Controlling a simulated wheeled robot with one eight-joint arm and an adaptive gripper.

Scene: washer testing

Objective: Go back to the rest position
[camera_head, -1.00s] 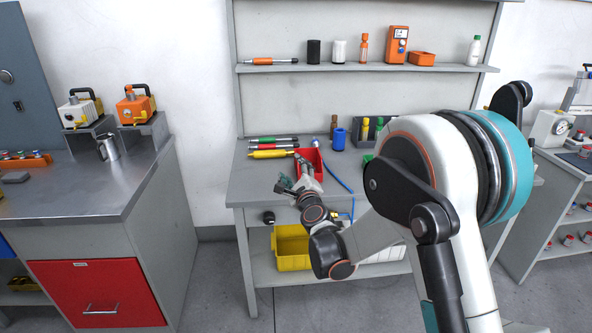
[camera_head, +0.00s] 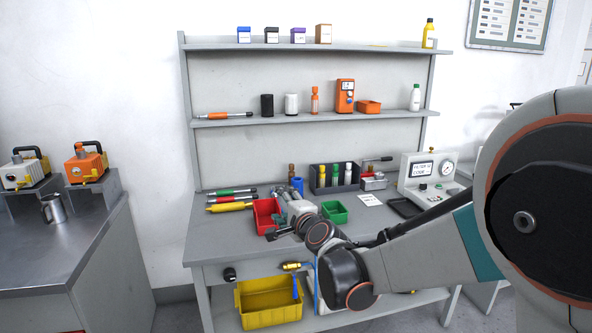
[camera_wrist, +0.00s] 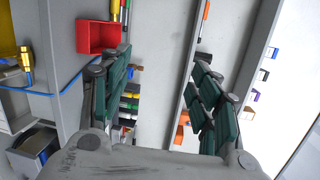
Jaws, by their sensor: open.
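My gripper (camera_head: 287,205) is in front of the workbench (camera_head: 222,239) in the head view, beside the red bin (camera_head: 267,216) and partly covering it. In the wrist view my gripper (camera_wrist: 160,88) has its two green-padded fingers wide apart. Nothing is between them. The red bin also shows in the wrist view (camera_wrist: 97,37), beyond the left finger and apart from it. My arm comes in from the right of the head view and hides part of the bench front.
A green bin (camera_head: 335,211), a dark rack (camera_head: 320,188) of bottles and a gauge box (camera_head: 428,173) stand on the bench. Shelves (camera_head: 300,119) rise behind it. A yellow bin (camera_head: 268,305) sits below. A metal counter (camera_head: 75,240) is at the left.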

